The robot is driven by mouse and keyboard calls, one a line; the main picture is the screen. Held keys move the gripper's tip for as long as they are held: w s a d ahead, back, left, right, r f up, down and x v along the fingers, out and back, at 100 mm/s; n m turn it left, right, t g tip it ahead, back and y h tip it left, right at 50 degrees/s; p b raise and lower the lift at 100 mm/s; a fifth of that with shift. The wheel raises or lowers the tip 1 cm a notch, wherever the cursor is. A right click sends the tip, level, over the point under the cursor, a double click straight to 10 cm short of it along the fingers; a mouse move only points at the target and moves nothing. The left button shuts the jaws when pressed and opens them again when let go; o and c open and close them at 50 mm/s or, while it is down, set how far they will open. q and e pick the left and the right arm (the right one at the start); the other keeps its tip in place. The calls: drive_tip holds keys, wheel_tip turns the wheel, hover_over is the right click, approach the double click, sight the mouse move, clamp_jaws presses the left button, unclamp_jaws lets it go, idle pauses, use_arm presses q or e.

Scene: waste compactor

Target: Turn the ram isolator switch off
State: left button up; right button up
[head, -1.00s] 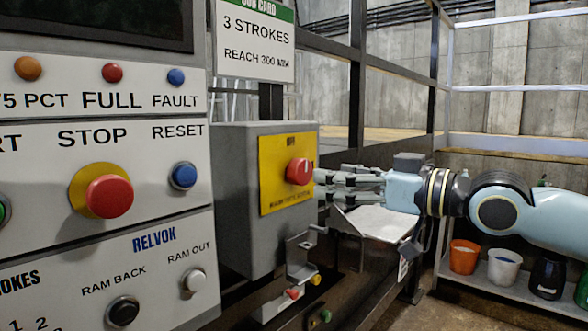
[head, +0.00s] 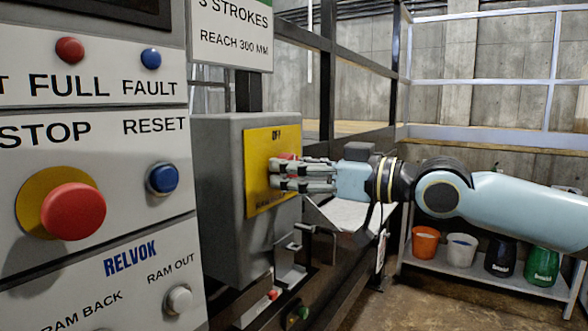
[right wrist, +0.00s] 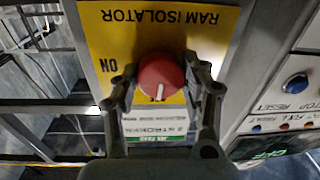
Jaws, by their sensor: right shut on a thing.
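The ram isolator switch is a red round knob (right wrist: 160,78) on a yellow plate (head: 262,190), on the front of a grey box. In the head view the plate reads OFF at its top, and the fingers cover most of the knob (head: 288,157). My right gripper (right wrist: 163,88) is shut on the knob, a finger on either side. The right wrist view sees the plate upside down, with ON left of the knob. The knob's white mark points down there, away from the RAM ISOLATOR lettering. My right gripper (head: 280,175) reaches in from the right. My left gripper is out of view.
A control panel (head: 100,210) with a red STOP button (head: 73,210) and blue RESET button (head: 162,179) stands close on the left. A job card (head: 232,32) hangs above the grey box (head: 225,200). A shelf with several buckets is at right.

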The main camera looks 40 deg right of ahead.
drive_tip(key=shift+c, duration=1.2)
drive_tip(key=shift+o, duration=0.2)
drive_tip(key=shift+n+b, duration=0.35)
drive_tip(key=shift+n, duration=0.15)
drive_tip(key=shift+c, duration=0.2)
drive_tip(key=o, duration=1.2)
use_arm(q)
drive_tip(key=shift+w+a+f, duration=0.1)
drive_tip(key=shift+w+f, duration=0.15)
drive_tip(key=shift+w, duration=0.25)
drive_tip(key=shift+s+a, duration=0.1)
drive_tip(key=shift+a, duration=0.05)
use_arm(e)
wheel_tip(320, 180, up, 10)
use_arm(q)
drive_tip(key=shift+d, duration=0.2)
